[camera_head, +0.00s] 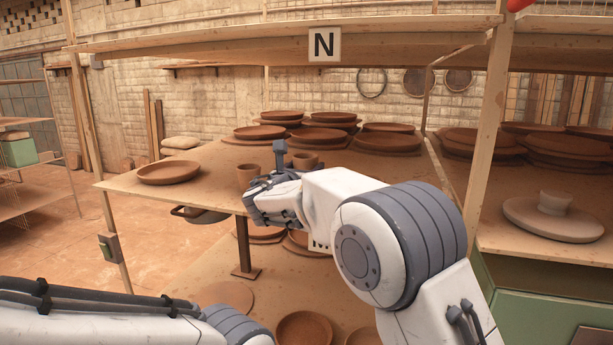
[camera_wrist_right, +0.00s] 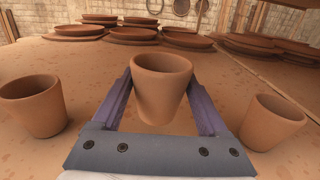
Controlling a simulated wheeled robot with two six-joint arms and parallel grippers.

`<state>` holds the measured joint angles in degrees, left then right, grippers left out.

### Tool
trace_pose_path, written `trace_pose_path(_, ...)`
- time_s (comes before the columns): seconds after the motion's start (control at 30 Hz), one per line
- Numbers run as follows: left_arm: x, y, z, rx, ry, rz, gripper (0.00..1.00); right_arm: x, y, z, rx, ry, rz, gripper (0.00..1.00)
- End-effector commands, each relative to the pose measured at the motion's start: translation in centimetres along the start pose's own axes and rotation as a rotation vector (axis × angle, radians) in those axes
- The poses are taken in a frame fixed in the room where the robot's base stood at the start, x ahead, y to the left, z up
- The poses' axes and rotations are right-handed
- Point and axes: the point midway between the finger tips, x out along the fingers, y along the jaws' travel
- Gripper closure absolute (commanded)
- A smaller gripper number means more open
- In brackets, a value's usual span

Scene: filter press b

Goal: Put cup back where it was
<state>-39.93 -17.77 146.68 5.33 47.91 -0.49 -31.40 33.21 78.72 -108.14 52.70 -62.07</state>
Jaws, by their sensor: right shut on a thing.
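A brown clay cup (camera_wrist_right: 160,88) stands upright between the two fingers of my right gripper (camera_head: 274,172) in the right wrist view. The gripper is shut on it, over the wooden shelf board (camera_head: 120,183). I cannot tell whether its base touches the board. Two similar cups flank it in the wrist view, one on the left (camera_wrist_right: 34,106) and one on the right (camera_wrist_right: 272,122), both upright and apart from the gripper. The head view shows a cup (camera_head: 247,177) left of the gripper and another cup (camera_head: 305,161) behind it. My left gripper is out of view.
Several stacked clay plates (camera_head: 391,142) fill the back of the board. A single plate (camera_head: 168,172) lies at its left. An upper shelf (camera_head: 200,42) runs overhead, and a wooden post (camera_head: 488,125) stands at the right. The board between the single plate and the cups is clear.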

Motion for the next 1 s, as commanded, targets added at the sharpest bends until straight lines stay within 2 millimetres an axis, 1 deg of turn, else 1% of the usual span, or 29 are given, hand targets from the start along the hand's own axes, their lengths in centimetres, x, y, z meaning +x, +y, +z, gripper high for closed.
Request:
trace_pose_path(0.2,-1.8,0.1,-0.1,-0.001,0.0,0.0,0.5,0.1,-0.1,-2.8,-0.005,0.004,-0.003,0.93)
trace_pose_path(0.3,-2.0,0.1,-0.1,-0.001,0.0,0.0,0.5,0.1,-0.3,-3.7,-0.002,0.002,-0.004,0.93)
trace_pose_path(0.57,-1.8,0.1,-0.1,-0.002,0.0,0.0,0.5,0.1,-0.3,-4.0,0.0,0.0,-0.005,0.93)
trace_pose_path(0.7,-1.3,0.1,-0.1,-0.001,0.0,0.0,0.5,0.1,-0.3,-4.4,0.001,0.0,-0.005,0.93)
trace_pose_path(0.73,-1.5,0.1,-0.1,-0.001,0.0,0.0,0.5,0.1,-0.3,-4.3,0.0,0.001,-0.004,0.12)
trace_pose_path(0.77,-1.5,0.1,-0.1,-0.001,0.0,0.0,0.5,0.1,-0.3,-4.2,0.0,0.001,-0.004,0.0)
trace_pose_path(1.0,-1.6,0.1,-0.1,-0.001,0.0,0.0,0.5,0.1,-0.3,-4.2,0.0,0.001,-0.004,0.0)
